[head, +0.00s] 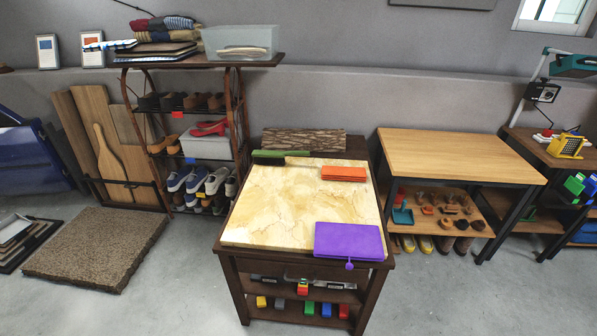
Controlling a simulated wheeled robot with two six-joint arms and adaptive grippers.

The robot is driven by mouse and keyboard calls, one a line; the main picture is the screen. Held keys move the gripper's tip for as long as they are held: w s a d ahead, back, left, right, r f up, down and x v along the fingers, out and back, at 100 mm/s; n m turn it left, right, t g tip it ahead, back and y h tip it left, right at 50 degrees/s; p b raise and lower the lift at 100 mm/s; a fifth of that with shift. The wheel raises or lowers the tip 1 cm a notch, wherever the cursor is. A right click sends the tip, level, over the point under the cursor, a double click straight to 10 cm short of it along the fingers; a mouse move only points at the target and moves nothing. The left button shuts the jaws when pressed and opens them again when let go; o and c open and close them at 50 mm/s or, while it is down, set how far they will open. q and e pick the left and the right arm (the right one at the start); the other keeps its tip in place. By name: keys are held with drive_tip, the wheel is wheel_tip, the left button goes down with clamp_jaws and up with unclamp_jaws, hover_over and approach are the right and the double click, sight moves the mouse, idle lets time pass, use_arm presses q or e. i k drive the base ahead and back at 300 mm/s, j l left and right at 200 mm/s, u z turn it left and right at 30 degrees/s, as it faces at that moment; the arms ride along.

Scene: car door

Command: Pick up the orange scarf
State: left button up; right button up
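The orange scarf (343,173) appears as a small, flat, folded orange rectangle. It lies on the pale marbled top of the table (285,208), near the far right corner. Nothing covers it. Neither of my grippers shows in the head view.
A purple flat item (348,241) lies at the table's near right corner, and a green-topped brush (280,156) lies at its far edge. The middle and left of the top are clear. A shoe rack (206,125) stands behind left; a wooden table (455,155) stands to the right.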

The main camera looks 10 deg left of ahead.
sight(328, 173)
drive_tip(key=i+l+u, duration=0.4)
drive_tip(key=l, duration=0.15)
drive_tip(key=i+l+u, duration=0.2)
drive_tip(key=l+u, duration=0.25)
drive_tip(key=i+l+u, duration=0.15)
drive_tip(key=l+u, duration=0.25)
drive_tip(key=l, duration=0.4)
drive_tip(key=l+u, duration=0.45)
drive_tip(key=l, duration=0.25)
drive_tip(key=l+u, duration=0.4)
drive_tip(key=l, duration=0.35)
drive_tip(key=k+l+u, duration=0.2)
drive_tip(key=l+u, duration=0.2)
drive_tip(key=l, duration=0.25)
drive_tip(key=k+l+u, duration=0.3)
drive_tip(key=l+u, duration=0.15)
drive_tip(key=l, duration=0.2)
